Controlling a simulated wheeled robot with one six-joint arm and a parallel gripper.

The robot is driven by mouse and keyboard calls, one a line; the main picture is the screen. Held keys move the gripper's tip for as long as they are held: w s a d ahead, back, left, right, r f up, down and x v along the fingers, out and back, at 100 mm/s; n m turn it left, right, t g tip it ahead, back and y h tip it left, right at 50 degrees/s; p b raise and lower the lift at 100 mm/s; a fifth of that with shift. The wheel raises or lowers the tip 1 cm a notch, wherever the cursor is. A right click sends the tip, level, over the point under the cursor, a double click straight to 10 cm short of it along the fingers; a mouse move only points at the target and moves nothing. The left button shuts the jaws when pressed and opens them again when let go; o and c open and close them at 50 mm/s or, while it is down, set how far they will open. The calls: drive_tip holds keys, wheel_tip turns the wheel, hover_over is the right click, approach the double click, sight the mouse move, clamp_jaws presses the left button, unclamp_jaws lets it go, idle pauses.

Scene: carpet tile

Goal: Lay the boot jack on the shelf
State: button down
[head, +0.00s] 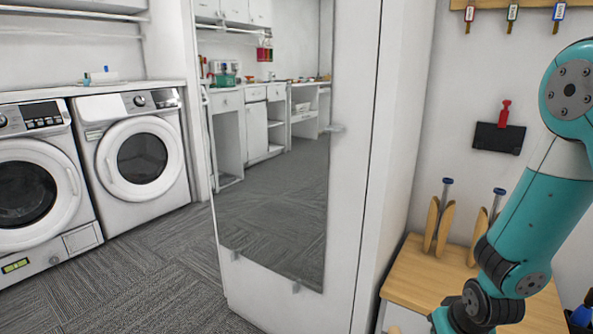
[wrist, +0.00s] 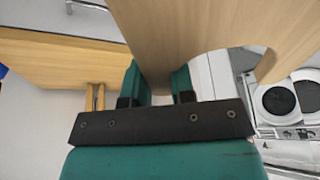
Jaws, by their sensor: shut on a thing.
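The boot jack (wrist: 205,28) is a pale wooden board with a curved notch at its right end, large and close in the wrist view. My gripper (wrist: 156,82) is shut on its edge, with one teal finger on each side. Part of the board runs out of the picture at the top. A wood-topped surface (head: 420,272) stands at the lower right in the head view. I cannot tell whether it is the shelf.
Two upright wooden pieces with blue-grey knobs (head: 437,222) stand on the wooden top. A tall white cabinet with a mirror (head: 280,190) stands left of it. A black wall pocket (head: 498,138) and a key rail (head: 530,5) hang above. Carpet (head: 130,280) is clear at left.

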wheel_tip(320, 180, up, 19)
drive_tip(key=s+p, duration=0.1)
drive_tip(key=p, duration=2.1)
drive_tip(key=shift+s+p, duration=0.3)
drive_tip(key=shift+p, duration=0.1)
drive_tip(key=shift+f, duration=0.1)
